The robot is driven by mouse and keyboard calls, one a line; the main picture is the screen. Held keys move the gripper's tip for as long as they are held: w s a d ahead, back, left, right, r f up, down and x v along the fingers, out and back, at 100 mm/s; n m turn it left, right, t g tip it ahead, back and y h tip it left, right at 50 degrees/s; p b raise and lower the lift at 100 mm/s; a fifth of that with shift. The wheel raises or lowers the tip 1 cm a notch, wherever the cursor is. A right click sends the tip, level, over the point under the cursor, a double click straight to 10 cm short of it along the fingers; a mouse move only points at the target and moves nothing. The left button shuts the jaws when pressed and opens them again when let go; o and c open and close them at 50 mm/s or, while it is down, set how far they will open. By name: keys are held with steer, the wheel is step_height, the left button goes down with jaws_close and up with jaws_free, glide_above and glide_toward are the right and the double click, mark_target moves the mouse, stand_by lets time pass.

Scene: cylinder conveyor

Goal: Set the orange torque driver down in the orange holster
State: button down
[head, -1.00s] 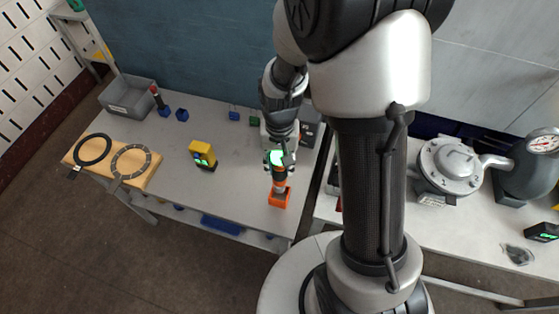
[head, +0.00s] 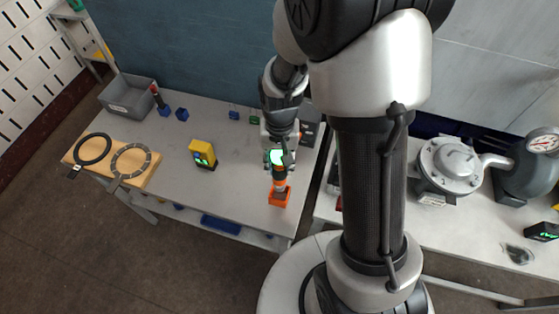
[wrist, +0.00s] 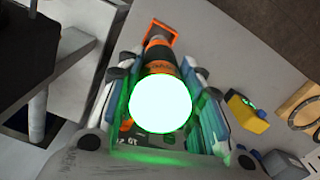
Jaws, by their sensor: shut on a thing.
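The orange and black torque driver (head: 280,175) is upright between the fingers of my gripper (head: 280,160), its lower end at the orange holster (head: 279,198) near the front right of the left table. In the head view the lower end meets the holster, but I cannot tell how deep it sits. In the wrist view, my gripper (wrist: 163,100) is shut on the driver (wrist: 160,58), whose bright round end faces the camera. Part of the orange holster's frame (wrist: 163,28) shows beyond it.
A yellow device (head: 203,153) stands left of the holster. A grey bin (head: 128,95), a wooden board with two rings (head: 112,160) and small blue blocks (head: 182,114) are farther left. A second table with a pump (head: 452,165) stands right, across a gap.

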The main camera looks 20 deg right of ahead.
mark_target(280, 153)
steer(key=shift+f+b, duration=2.15)
steer(key=shift+f, duration=0.55)
steer(key=shift+f+b, duration=1.25)
steer(key=shift+f, duration=0.35)
steer(key=c, duration=1)
jaws_free()
steer(key=shift+c, duration=0.2)
steer(key=r, duration=1.2)
steer(key=shift+w+d, duration=0.1)
steer(key=shift+w, duration=0.1)
